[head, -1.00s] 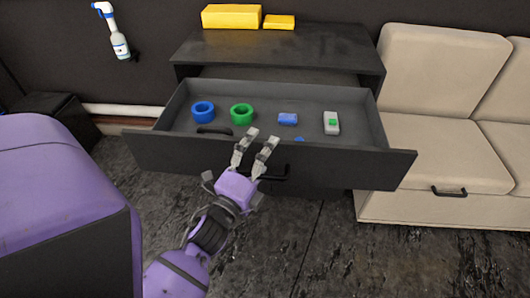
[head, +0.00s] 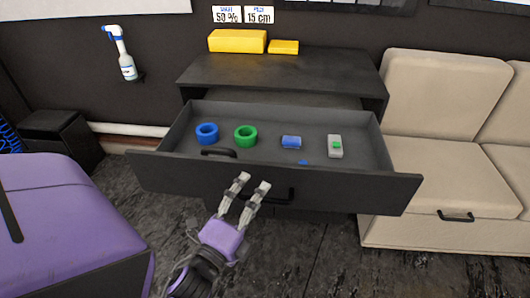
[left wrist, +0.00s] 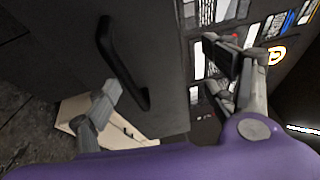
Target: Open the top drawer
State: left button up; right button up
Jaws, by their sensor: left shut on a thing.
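The dark top drawer (head: 350,184) stands pulled out of its black cabinet (head: 280,72), with its inside showing. Its front carries a black bar handle (head: 277,196), which also shows in the left wrist view (left wrist: 118,62). My left gripper (head: 252,186) is in front of the drawer front, with its fingertips at the handle's left end. In the left wrist view the handle lies between the two fingers (left wrist: 165,80). The fingers stand some way apart, shut on the handle, but the contact itself is not clear to see. My right gripper is not in view.
The drawer holds a blue ring (head: 207,133), a green ring (head: 245,136), a blue block (head: 291,142) and a grey-green item (head: 335,146). Yellow boxes (head: 237,41) lie on the cabinet. A beige sofa (head: 440,165) stands close on the right.

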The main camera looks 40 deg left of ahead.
pick_arm(q)
jog(key=shift+s+d+r, duration=0.2)
jog(key=shift+s+r, duration=0.3)
jog(key=shift+s, duration=0.05)
jog(key=shift+s+d+r, duration=0.15)
jog(key=shift+s+r, duration=0.3)
jog(key=shift+s, duration=0.05)
jog(key=c, duration=0.7)
jog(key=shift+s+d+f+b, duration=0.1)
jog(key=shift+s+f+b, duration=0.25)
jog(key=shift+s, duration=0.25)
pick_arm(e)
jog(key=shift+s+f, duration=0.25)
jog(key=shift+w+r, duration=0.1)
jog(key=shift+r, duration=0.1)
